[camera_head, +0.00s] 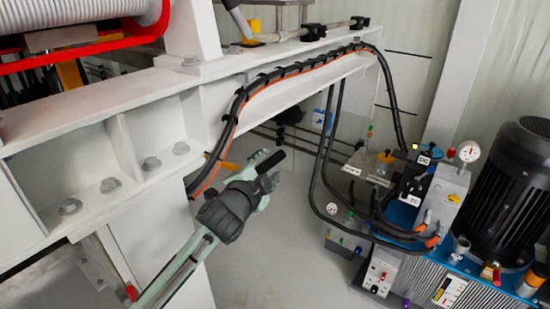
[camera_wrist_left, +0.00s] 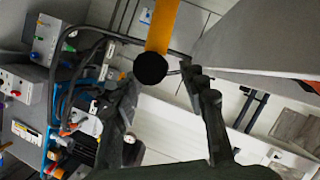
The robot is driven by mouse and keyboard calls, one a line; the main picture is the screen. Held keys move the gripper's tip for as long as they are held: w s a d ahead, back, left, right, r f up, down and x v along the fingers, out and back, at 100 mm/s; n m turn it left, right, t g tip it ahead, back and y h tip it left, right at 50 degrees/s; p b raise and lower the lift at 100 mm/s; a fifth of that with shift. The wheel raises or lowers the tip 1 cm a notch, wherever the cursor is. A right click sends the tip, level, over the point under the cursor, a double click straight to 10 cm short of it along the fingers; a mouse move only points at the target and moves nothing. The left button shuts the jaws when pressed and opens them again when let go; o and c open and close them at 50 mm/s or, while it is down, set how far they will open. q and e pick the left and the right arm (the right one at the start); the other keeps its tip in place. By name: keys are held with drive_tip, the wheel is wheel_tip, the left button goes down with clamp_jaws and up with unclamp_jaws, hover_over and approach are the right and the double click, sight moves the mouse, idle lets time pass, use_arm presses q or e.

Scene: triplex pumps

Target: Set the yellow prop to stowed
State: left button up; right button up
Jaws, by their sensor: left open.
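The yellow prop (camera_wrist_left: 163,25) shows in the left wrist view as a yellow bar coming in from the top, with a round black end. That end appears ahead of the gap between my left gripper's fingers; I cannot tell how far ahead. In the head view a small yellow piece (camera_head: 229,166) shows beside my left gripper, below the beam; it may be part of the prop, mostly hidden. My left gripper (camera_head: 270,168) is open and empty. Its dark fingers also show in the left wrist view (camera_wrist_left: 163,85). My right gripper is not in view.
A large white beam (camera_head: 60,120) crosses above my left arm, with black and orange cables (camera_head: 280,74) along it. A hydraulic unit with hoses, a gauge (camera_head: 469,151) and a black motor (camera_head: 510,190) stands at the right. Pale floor (camera_head: 285,255) is clear between.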

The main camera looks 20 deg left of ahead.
sight(274, 160)
use_arm(q)
drive_tip(key=shift+x, duration=2.4)
drive_tip(key=shift+c, duration=0.4)
clamp_jaws()
